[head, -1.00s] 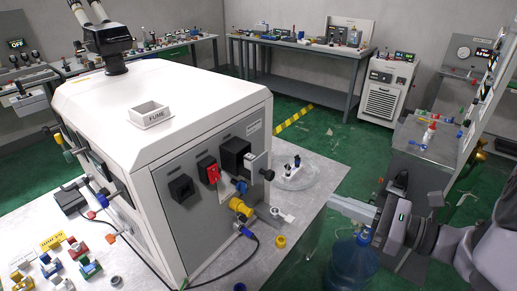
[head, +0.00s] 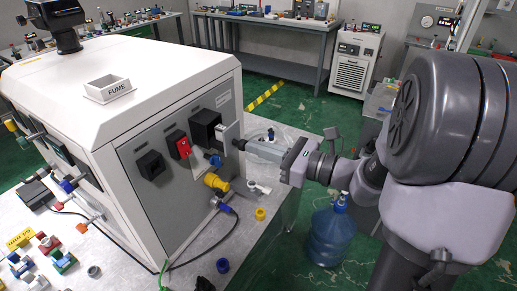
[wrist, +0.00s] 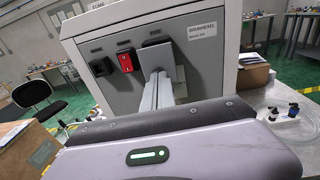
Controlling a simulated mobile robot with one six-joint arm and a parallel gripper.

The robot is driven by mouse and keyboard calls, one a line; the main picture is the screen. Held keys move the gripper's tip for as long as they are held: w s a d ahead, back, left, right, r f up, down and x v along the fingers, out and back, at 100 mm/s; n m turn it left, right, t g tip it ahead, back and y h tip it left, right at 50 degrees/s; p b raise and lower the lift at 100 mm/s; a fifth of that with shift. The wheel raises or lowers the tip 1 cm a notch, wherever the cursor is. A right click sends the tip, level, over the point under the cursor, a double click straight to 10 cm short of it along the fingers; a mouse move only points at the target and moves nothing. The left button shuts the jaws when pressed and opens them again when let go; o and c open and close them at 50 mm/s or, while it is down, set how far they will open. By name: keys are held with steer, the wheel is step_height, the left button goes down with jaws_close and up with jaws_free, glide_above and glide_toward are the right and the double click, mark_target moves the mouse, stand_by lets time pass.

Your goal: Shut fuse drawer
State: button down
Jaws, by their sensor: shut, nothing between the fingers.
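The fuse drawer (head: 229,138) sticks out from the machine's grey side panel. It has a light grey front plate with a dark knob (head: 241,144), next to a black housing (head: 205,127). In the wrist view the drawer's front plate (wrist: 180,64) stands beyond my fingers, which hide part of it. My gripper (head: 249,147) is shut and empty, its fingertips pointing left at the knob. The tips are at or very close to the knob; I cannot tell whether they touch.
A red switch (head: 181,145), a black socket (head: 151,165) and a yellow connector (head: 216,182) sit on the same panel. A blue water jug (head: 329,236) stands below my arm. Small fittings lie on the bench by the machine.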

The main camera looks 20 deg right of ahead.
mark_target(229, 137)
steer(key=x, duration=0.2)
steer(key=p+x, duration=0.1)
steer(key=x, duration=0.2)
steer(key=shift+d+r, duration=0.1)
steer(key=shift+r, duration=0.1)
steer(key=shift+d, duration=0.15)
